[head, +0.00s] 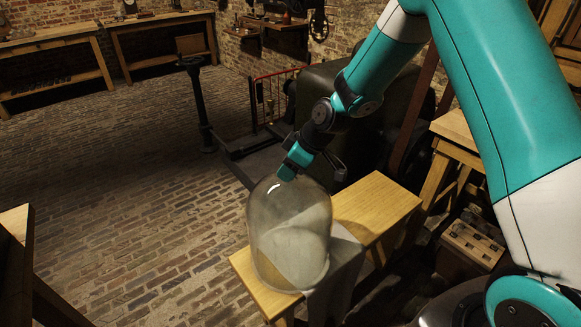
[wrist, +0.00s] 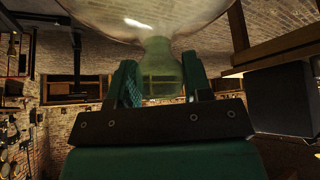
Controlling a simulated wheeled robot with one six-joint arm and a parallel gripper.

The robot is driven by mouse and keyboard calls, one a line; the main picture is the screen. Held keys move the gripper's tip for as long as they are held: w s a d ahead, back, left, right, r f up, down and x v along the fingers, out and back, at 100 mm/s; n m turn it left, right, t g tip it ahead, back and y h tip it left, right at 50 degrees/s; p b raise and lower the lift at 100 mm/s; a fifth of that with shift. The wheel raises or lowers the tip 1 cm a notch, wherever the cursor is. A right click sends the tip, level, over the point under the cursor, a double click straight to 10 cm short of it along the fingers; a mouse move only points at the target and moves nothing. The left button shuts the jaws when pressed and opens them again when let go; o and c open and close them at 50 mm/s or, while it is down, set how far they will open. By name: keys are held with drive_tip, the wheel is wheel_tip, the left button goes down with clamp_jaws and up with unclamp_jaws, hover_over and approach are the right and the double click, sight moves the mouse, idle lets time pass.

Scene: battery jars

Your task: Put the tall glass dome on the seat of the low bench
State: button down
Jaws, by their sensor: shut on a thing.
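The tall glass dome (head: 287,240) is clear and upright, with a rounded top and a knob. In the head view it shows over the near part of the low bench (head: 382,203), which has a pale wooden seat. I cannot tell whether its rim touches the seat. My gripper (head: 286,175) is at the top of the dome, shut on its knob. In the wrist view the greenish glass knob (wrist: 158,66) sits between the two fingers of my gripper (wrist: 160,82), and the dome's body (wrist: 140,15) spreads beyond it.
A grey cloth (head: 346,262) hangs over the bench beside the dome. A dark machine (head: 345,120) stands behind the bench. A wooden table (head: 455,130) and a wooden crate (head: 472,243) are at the right. The brick floor at the left is mostly clear.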

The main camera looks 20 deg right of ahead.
drive_tip(key=c, duration=0.9)
unclamp_jaws()
drive_tip(key=shift+s+d+f, duration=0.25)
drive_tip(key=shift+s+f, duration=0.15)
drive_tip(key=shift+f, duration=0.35)
drive_tip(key=o, duration=0.4)
drive_tip(key=shift+w, duration=0.1)
drive_tip(key=shift+c, duration=0.2)
drive_tip(key=shift+r, duration=0.1)
drive_tip(key=shift+w+r, duration=0.1)
drive_tip(key=shift+r+p, duration=0.3)
drive_tip(key=a+v, duration=0.1)
drive_tip(key=v, duration=1.2)
drive_tip(key=s+a+r+m+g, duration=0.1)
drive_tip(key=s+a+r, duration=0.1)
drive_tip(key=s, duration=0.7)
drive_tip(key=s+a+r+m+g, duration=0.1)
drive_tip(key=s+a+r, duration=0.2)
drive_tip(key=s, duration=0.6)
drive_tip(key=s+a+r+m+g, duration=0.1)
drive_tip(key=s+a+r, duration=0.2)
drive_tip(key=s, duration=0.5)
drive_tip(key=shift+s+a+r+m+g+h, duration=0.15)
drive_tip(key=shift+s+a+m+g+h, duration=0.15)
drive_tip(key=shift+s+a+g, duration=0.15)
